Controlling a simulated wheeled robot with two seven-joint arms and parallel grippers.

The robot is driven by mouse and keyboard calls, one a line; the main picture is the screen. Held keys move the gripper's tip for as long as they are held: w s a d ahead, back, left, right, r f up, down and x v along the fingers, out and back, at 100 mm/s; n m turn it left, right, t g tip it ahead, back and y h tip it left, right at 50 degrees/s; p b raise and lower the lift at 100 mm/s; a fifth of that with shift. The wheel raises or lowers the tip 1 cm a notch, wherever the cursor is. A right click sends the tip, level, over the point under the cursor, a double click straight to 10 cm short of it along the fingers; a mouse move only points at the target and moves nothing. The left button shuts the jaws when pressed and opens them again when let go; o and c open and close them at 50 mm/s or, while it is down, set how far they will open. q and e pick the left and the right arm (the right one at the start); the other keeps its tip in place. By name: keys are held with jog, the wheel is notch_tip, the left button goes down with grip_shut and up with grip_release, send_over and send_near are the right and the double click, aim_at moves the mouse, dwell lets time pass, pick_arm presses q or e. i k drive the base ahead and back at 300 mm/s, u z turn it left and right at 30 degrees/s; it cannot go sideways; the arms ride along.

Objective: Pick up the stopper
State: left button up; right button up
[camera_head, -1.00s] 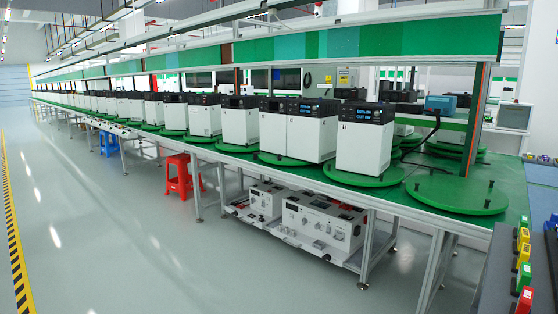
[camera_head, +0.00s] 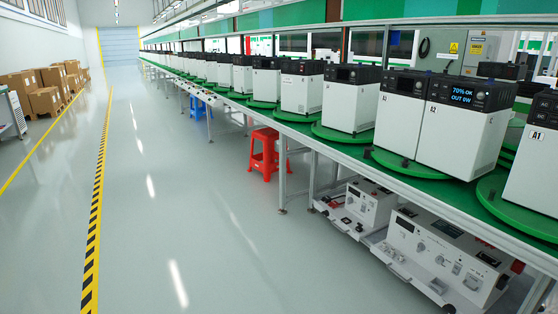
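No gripper of mine shows in the head view. I cannot tell for certain which thing is the stopper. A small dark peg-like piece (camera_head: 368,152) sits at the left edge of a green turntable, beside the white unit marked A3 (camera_head: 398,122). It is too small to make out in detail. The unit marked A2 (camera_head: 462,137) stands right of A3, with a lit display reading 70% OK. The unit marked A1 (camera_head: 535,175) is cut off by the right edge, on a green turntable (camera_head: 492,200).
The long green workbench (camera_head: 330,147) runs from the right into the distance with several white units. Below it are white instruments (camera_head: 445,255) on a shelf and a red stool (camera_head: 264,152). Grey floor (camera_head: 190,230) is clear at left, with a yellow-black line (camera_head: 95,235) and cardboard boxes (camera_head: 45,98).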

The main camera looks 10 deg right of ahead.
aim_at(406, 163)
jog(key=z, duration=0.25)
jog(key=i, duration=2.7)
jog(key=z, duration=1.25)
jog(key=i, duration=0.7)
jog(key=z, duration=0.2)
